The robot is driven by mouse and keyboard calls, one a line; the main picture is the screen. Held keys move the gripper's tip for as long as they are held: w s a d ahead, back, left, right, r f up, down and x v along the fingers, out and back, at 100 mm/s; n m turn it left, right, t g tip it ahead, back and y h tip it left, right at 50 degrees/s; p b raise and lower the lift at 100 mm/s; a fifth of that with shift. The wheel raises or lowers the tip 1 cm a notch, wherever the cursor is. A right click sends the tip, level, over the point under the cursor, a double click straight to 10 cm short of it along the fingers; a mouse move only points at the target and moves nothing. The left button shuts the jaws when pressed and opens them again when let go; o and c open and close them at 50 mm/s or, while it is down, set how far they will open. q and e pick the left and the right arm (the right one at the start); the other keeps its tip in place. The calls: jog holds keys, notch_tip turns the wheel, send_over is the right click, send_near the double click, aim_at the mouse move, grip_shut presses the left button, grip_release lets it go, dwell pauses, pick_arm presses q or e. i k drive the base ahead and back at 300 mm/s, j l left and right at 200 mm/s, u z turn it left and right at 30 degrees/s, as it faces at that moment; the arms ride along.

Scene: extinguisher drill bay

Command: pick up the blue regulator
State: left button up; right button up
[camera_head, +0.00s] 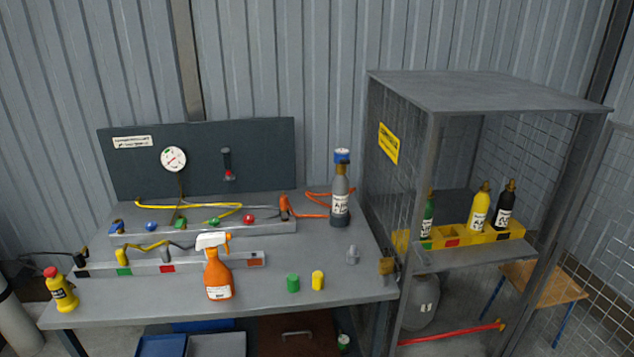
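Several blue parts show, and I cannot tell for sure which is the regulator. A small blue fitting (117,227) sits at the left end of the upper grey step on the bench. A round blue knob (151,227) is just right of it on the same step. A blue cap-like part (342,155) tops the upright grey bottle (340,205) at the right rear of the bench. Nothing touches these parts from my side. Neither of my grippers is in view.
The grey bench (340,285) also holds an orange spray bottle (218,275), a yellow bottle (61,290), and green (293,283) and yellow (318,280) cylinders. Hoses lie over the steps. A mesh cage (490,95) with bottles in a yellow rack (462,240) stands right.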

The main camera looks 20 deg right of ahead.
aim_at(339, 153)
jog(key=i+j, duration=0.5)
jog(key=i, duration=0.15)
jog(key=i+j+z, duration=0.1)
jog(key=i+j, duration=0.35)
jog(key=i, duration=0.15)
